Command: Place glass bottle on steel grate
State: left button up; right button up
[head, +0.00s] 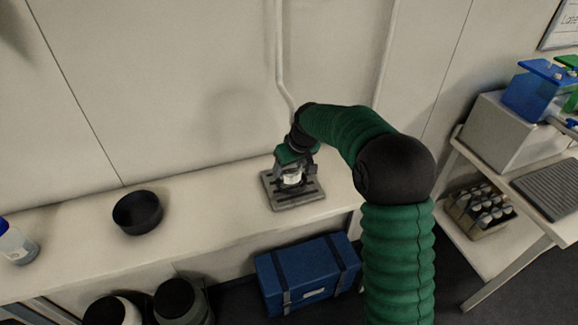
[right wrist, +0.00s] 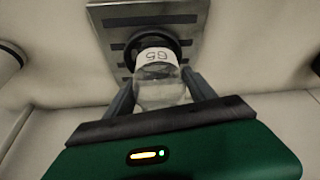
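The glass bottle (right wrist: 160,92) is clear with a white label marked 65. It is between the two fingers of my right gripper (right wrist: 160,88), which appear closed against its sides. In the head view my right gripper (head: 292,168) points down at the steel grate, with the bottle (head: 291,179) under it. The steel grate (head: 312,194) is a grey slotted plate on the counter; it also shows in the right wrist view (right wrist: 187,22), with a dark round part around the bottle's far end. Whether the bottle touches the grate cannot be told. My left gripper is not in view.
A black bowl (head: 137,213) and a blue-capped bottle (head: 17,245) stand on the counter to the left. A blue case (head: 307,274) sits below. A shelf cart (head: 500,232) with a tube rack (head: 478,211) stands right. The counter between bowl and grate is clear.

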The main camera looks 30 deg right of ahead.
jog(key=shift+o, duration=1.5)
jog(key=shift+s+d, duration=0.1)
jog(key=shift+d, duration=0.45)
jog(key=v, duration=1.2)
jog(key=s+a+f+g, duration=0.1)
jog(key=s+a+f, duration=1.5)
jog(key=s+f, duration=0.2)
jog(key=shift+s+a+f+g, duration=0.3)
jog(key=shift+s+a+g, duration=0.1)
jog(key=shift+s, duration=0.45)
jog(key=shift+a, duration=0.1)
